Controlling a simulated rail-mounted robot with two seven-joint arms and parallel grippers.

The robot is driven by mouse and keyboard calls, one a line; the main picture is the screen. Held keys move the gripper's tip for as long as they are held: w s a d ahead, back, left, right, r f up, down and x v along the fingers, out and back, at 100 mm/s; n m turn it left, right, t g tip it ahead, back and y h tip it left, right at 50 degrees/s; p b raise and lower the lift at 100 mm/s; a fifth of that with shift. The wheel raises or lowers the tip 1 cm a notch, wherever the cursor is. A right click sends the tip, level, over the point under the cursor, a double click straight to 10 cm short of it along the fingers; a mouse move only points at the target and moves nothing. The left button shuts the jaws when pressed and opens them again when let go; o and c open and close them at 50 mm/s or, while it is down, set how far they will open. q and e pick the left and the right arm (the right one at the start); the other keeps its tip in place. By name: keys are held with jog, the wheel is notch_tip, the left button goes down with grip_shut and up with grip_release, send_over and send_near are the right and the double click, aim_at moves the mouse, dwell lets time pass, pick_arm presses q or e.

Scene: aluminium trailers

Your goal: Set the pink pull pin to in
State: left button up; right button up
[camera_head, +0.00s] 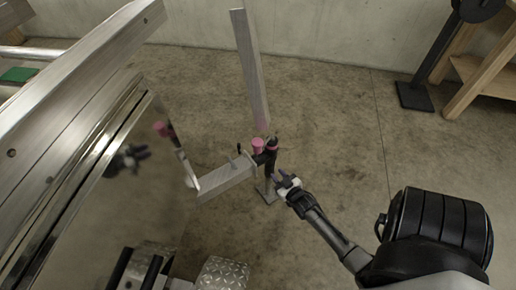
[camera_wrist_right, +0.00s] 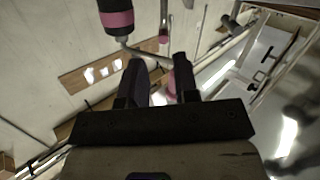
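Pink parts (camera_head: 257,145) sit on a black jack-like post at the outer end of an aluminium beam (camera_head: 225,178) in the head view. I cannot tell which is the pull pin or its setting. My right gripper (camera_head: 288,184) is just right of and below this post, apart from it in the picture. In the right wrist view my right gripper (camera_wrist_right: 161,80) has its two dark fingers apart. A black cylinder with a pink band (camera_wrist_right: 116,18) and a small pink-tipped part (camera_wrist_right: 163,37) lie beyond the fingertips. My left gripper is not in view.
The trailer's shiny side panel (camera_head: 130,190) at left mirrors the arm and pink parts. An upright aluminium bar (camera_head: 250,70) rises behind the post. A wooden rack (camera_head: 485,75) stands at the back right. Concrete floor (camera_head: 335,130) is clear between.

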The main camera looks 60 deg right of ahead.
jog(key=shift+t, duration=0.7)
jog(key=b+x, duration=0.1)
jog(key=x, duration=0.3)
jog(key=r+b+x, duration=0.1)
jog(key=b+x, duration=0.1)
jog(key=x, duration=0.2)
jog(key=r+b+x, duration=0.1)
jog(key=b+x, duration=0.1)
jog(key=x, duration=0.2)
jog(key=shift+w, duration=0.2)
jog(key=shift+w+d+r+b, duration=0.1)
jog(key=shift+w+d+b, duration=0.2)
jog(key=shift+w, duration=0.35)
grip_shut()
